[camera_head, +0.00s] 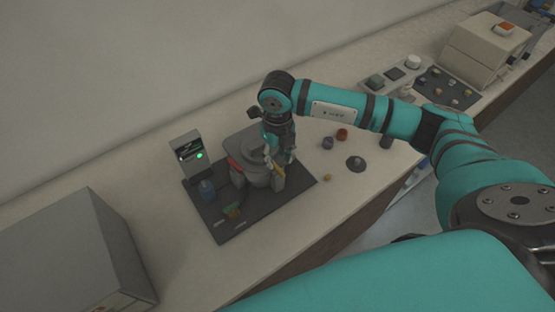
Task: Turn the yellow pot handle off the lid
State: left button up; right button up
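The mounting press (240,146) is a grey rounded body on a dark base mat (212,216) on the bench. My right arm reaches in from the right, and its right gripper (276,160) points down at the right side of the press top. The fingertips are small and dark against the press, so I cannot tell whether they are open or shut, or touching. The gripper and wrist cover part of the press top. My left gripper is out of view.
A control box (187,154) with a green light stands at the mat's back left. Several small parts, including a dark disc (356,163), lie to the right. A large grey box (65,255) stands at left.

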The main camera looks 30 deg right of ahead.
aim_at(277, 168)
jog(key=shift+f+p, duration=0.4)
jog(key=shift+f, duration=1.6)
grip_shut()
